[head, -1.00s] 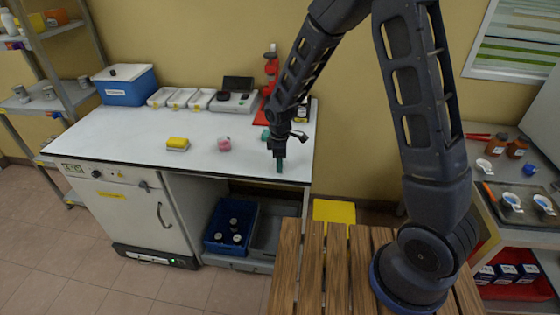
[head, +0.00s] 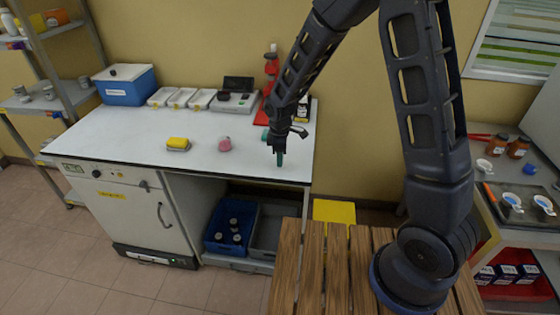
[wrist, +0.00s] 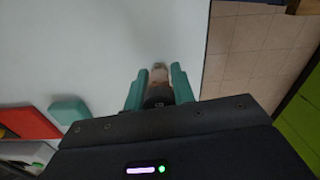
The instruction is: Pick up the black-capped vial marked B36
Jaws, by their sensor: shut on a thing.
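My gripper (head: 279,159) is over the front right part of the white bench and points down. In the wrist view its two teal fingers (wrist: 158,90) are shut on a small vial (wrist: 159,73). The vial has a dark cap at the end nearer the palm and a pale, brownish body beyond it. No marking on it is readable, so I cannot confirm B36. In the head view the vial is too small or hidden to make out.
The white bench (head: 120,137) holds a yellow sponge (head: 178,144), a pink item (head: 225,144), white trays and a red stand (head: 270,75). A blue crate (head: 215,245) with several black-capped containers is below. The bench's right edge is close to my gripper.

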